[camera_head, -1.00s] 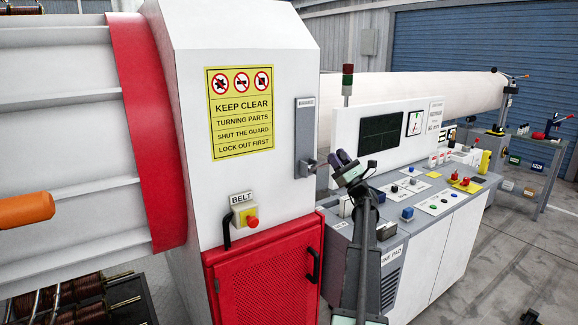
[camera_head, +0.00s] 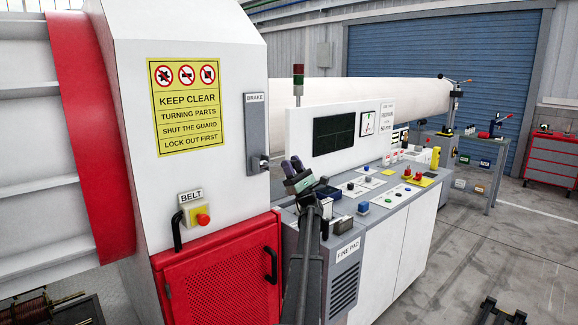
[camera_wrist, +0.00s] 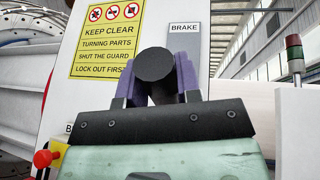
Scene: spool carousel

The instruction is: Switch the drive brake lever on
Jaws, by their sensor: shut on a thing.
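The grey brake plate (camera_head: 255,125), labelled BRAKE, is mounted upright on the white housing. The brake lever (camera_head: 264,161) juts out low on this plate. My gripper (camera_head: 292,165) is just right of it in the head view. In the wrist view, my gripper's purple fingers (camera_wrist: 154,88) are closed around a dark round knob (camera_wrist: 156,65), in line with the brake plate (camera_wrist: 184,45). The knob appears to be the lever's end. The lever's joint to the plate is hidden there, and the contact is too small to make out in the head view.
A yellow warning sign (camera_head: 187,105) and the BELT button box (camera_head: 196,214) are on the housing. A red mesh guard (camera_head: 220,285) is below. The control desk (camera_head: 385,240), with several buttons, stands to the right. Floor (camera_head: 475,245) is open farther right.

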